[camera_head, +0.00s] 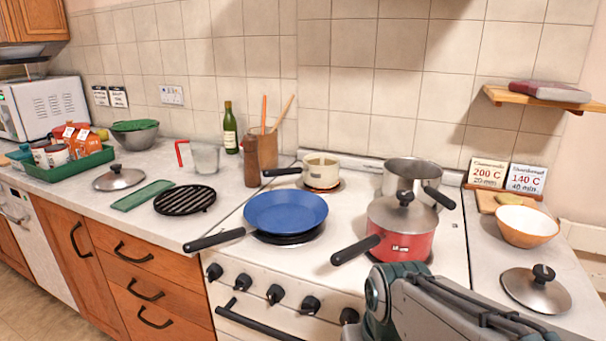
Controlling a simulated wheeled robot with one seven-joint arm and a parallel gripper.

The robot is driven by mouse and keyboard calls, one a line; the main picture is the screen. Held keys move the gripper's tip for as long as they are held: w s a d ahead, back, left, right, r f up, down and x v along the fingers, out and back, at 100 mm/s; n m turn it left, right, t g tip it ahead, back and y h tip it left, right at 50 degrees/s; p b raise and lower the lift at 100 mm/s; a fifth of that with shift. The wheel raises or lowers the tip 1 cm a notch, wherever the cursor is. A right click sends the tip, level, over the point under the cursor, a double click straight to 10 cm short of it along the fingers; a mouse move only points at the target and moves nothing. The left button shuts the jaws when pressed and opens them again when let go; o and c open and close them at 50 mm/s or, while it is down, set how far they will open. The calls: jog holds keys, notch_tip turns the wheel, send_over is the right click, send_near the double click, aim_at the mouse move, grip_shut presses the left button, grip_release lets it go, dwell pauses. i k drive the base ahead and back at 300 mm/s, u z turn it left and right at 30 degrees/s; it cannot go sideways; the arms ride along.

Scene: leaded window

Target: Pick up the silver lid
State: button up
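Three silver lids with black knobs show in the head view. A second silver lid (527,288) lies on the right worktop, at the lower right. A third silver lid (389,218) sits on the red saucepan (404,246) at the front right of the hob. Part of my arm rises at the bottom right, in front of the cooker. My gripper's fingers do not show, so I cannot see whether it holds anything.
A blue frying pan (286,211), a cream pot (320,168) and a steel pot (413,172) stand on the white cooker (225,242). A bowl (527,229) stands behind the right lid. A black trivet (185,200) and green board (143,195) lie near the left lid.

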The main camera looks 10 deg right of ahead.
aim_at(537, 289)
jog(key=u, duration=1.8)
jog(key=k, duration=1.1)
jog(key=z, duration=1.7)
